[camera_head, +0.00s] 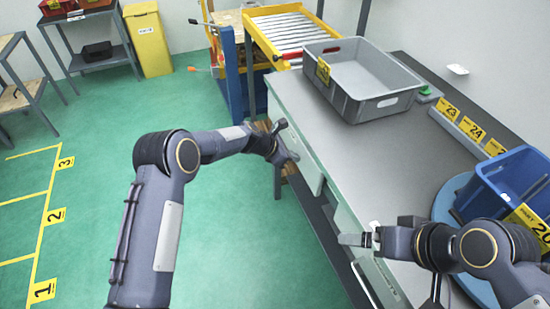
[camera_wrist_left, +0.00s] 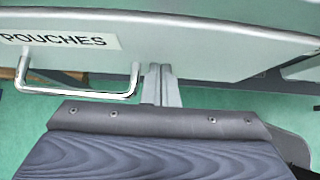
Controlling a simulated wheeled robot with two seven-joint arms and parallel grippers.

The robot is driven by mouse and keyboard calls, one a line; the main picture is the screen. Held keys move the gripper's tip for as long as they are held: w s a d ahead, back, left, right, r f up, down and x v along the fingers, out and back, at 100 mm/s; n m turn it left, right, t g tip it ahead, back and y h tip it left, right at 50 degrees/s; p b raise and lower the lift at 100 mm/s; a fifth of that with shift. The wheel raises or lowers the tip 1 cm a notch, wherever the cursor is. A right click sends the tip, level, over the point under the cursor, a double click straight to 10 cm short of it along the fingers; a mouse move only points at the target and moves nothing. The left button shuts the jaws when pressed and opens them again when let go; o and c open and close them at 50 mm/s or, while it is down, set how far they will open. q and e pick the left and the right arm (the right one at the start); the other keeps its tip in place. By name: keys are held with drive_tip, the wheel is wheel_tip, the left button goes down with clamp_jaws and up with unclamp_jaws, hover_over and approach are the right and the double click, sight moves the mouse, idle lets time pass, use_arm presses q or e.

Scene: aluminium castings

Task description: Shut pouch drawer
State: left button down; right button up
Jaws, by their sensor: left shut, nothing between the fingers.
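The pouch drawer's grey front (camera_wrist_left: 190,42), with a white "POUCHES" label (camera_wrist_left: 55,40), spans the top of the left wrist view. Its pale bar handle (camera_wrist_left: 85,95) is at the left of that view. My left gripper (camera_wrist_left: 158,72) is shut and empty, just right of the handle at the front's lower edge; I cannot tell if it touches. In the head view my left gripper (camera_head: 287,143) is beside the bench's left side. How far the drawer is open cannot be made out. My right gripper (camera_head: 345,240) is over the bench's near left edge; its jaw opening is unclear.
The grey bench top (camera_head: 400,155) carries an empty grey crate (camera_head: 385,103) and a blue bin (camera_head: 480,185) on a round blue base. A yellow-framed roller conveyor (camera_head: 290,30) stands behind. Green floor (camera_head: 235,210) is free left of the bench.

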use_arm(q)
drive_tip(key=shift+w+d, duration=0.25)
drive_tip(key=shift+d, duration=0.75)
use_arm(e)
drive_tip(key=shift+w+a+r, duration=0.1)
drive_tip(key=shift+w+a, duration=0.1)
use_arm(q)
drive_tip(key=shift+d+r, duration=0.1)
drive_tip(key=shift+r, duration=0.05)
drive_tip(key=s+a+r, duration=0.3)
drive_tip(key=a+r, duration=0.3)
drive_tip(key=a, duration=0.5)
drive_tip(key=shift+a+r+b, duration=0.3)
use_arm(e)
drive_tip(key=shift+s+a+f, duration=0.2)
drive_tip(key=shift+s+f, duration=0.15)
drive_tip(key=shift+s, duration=0.15)
